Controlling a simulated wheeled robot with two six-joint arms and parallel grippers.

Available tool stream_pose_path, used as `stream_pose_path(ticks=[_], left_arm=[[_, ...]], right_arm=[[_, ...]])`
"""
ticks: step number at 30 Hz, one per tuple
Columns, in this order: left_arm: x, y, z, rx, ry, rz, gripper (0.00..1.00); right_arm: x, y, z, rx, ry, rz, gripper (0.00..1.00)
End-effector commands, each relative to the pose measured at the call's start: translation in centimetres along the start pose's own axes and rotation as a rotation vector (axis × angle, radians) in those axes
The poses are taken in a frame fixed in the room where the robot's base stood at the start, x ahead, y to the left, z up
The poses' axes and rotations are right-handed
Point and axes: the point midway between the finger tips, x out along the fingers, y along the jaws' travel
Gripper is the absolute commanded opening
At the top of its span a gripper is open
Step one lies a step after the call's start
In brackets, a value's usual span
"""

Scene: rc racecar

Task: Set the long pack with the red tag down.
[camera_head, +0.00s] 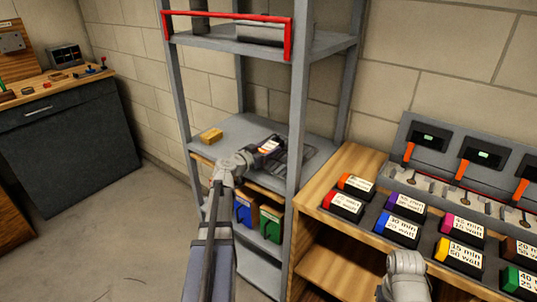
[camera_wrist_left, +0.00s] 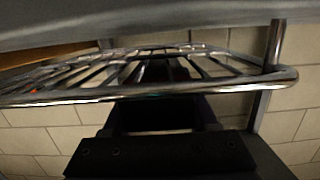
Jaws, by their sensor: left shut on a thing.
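A dark long pack (camera_head: 269,145) with a white and orange-red tag is at the middle shelf of the grey rack. My left gripper (camera_head: 259,152) reaches in over this shelf and is shut on the pack. A wire rack (camera_head: 292,158) lies on the shelf just right of the pack. In the left wrist view the chrome wire rack (camera_wrist_left: 150,92) crosses in front of the dark gripper, and the pack cannot be made out clearly. Whether the pack touches the wire rack cannot be told. My right gripper is not in view; only a grey part of that arm shows.
Blue (camera_head: 246,210) and green (camera_head: 270,225) boxes stand on the shelf below. Upright grey posts flank the shelf. The wooden bench (camera_head: 338,231) at right holds several tagged packs and charger units.

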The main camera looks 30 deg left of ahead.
Motion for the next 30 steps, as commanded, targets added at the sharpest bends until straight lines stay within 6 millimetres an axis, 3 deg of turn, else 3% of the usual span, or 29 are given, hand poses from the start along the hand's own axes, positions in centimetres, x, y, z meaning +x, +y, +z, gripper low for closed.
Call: stream_pose_path(ticks=[10,11,18,28,30], left_arm=[[0.04,0.00,0.28,-0.001,0.001,0.000,0.00],[0.04,0.00,0.27,0.000,0.000,0.000,0.60],[0.02,0.00,0.16,0.000,0.000,0.000,0.87],[-0.04,0.00,-0.26,0.000,0.000,0.000,0.89],[-0.83,0.06,-0.21,0.000,0.000,-0.001,0.89]], right_arm=[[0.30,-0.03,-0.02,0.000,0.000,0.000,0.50],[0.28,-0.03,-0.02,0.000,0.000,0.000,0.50],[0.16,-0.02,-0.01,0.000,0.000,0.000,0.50],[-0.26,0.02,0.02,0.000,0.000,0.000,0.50],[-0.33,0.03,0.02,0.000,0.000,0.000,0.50]])
